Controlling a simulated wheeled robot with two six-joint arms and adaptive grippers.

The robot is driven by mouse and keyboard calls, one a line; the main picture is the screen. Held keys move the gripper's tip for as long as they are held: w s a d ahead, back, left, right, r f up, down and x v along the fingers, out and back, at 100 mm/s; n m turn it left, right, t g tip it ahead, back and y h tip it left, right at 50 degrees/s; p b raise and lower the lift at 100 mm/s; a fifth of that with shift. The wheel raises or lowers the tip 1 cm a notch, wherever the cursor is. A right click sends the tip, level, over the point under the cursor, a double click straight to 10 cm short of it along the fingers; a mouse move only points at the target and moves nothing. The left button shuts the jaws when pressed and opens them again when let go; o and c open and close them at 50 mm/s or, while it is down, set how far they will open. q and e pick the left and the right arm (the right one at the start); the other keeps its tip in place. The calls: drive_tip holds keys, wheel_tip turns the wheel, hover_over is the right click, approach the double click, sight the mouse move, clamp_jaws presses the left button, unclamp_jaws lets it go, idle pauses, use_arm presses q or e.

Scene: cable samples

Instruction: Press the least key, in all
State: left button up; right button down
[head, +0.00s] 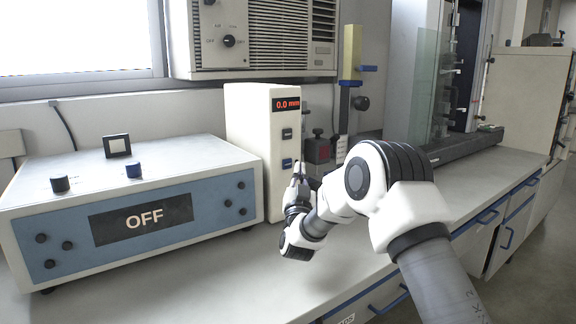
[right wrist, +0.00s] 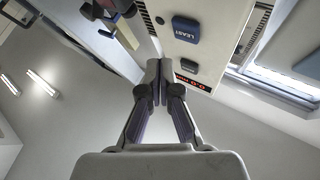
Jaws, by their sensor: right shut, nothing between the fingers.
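The lower key (head: 287,163) is the one lettered LEAST (right wrist: 187,29) in the right wrist view. The other key (right wrist: 196,66) lies between it and the display; its lettering is unreadable. My right gripper (head: 298,171) is shut and empty, its fingertips (right wrist: 156,68) pointing up near the unit's front, just right of the LEAST key in the head view. Contact does not show. My left gripper is out of view.
A wide blue-fronted box (head: 210,187) reading OFF, with knobs, stands at the left. A yellow-topped column (head: 352,50) and a glass-screened stand (head: 421,90) are to the right. The bench front (head: 240,285) is clear.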

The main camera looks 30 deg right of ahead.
sight(292, 159)
drive_tip(key=shift+w+a, duration=0.1)
drive_tip(key=shift+w, duration=0.9)
drive_tip(key=shift+w, duration=0.1)
idle(0.6)
drive_tip(key=shift+w, duration=0.35)
drive_tip(key=shift+w, duration=0.35)
idle(0.5)
drive_tip(key=shift+s, duration=0.8)
drive_tip(key=shift+s, duration=0.1)
drive_tip(key=s, duration=0.4)
drive_tip(key=shift+s+d+b, duration=0.2)
drive_tip(key=shift+s+b, duration=0.2)
